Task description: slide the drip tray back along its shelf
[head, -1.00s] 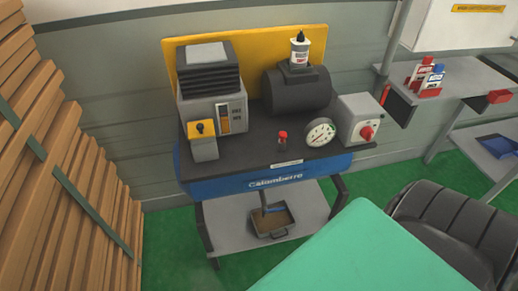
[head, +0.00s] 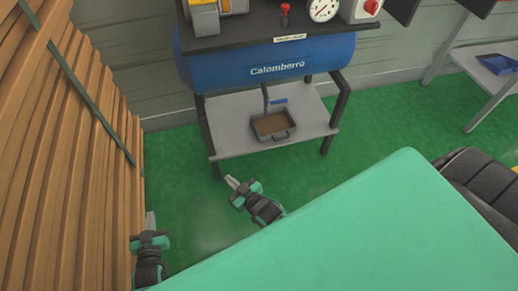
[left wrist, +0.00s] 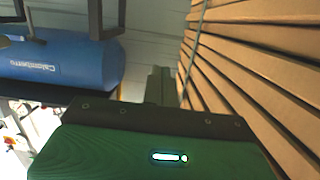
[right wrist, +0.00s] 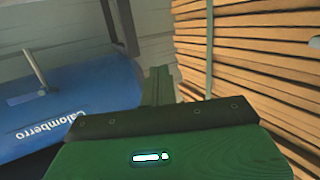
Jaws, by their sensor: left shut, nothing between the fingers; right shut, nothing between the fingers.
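The drip tray (head: 273,126) is a dark rectangular pan with a brown inside and a handle at its front. It sits on the grey lower shelf (head: 228,134) under the blue tank, below a thin drain pipe with a blue lever. My right gripper (head: 230,181) is shut and empty, in front of the shelf and lower left of the tray, not touching it. My left gripper (head: 150,217) is shut and empty, further left beside the wood stack. The wrist views do not show the tray.
The blue Calomberro tank (head: 265,62) is above the shelf, with black legs (head: 341,102) at the sides. A stack of wooden boards (head: 70,160) stands at the left. A black seat (head: 480,190) is at the right. Green floor (head: 380,125) is free around the shelf.

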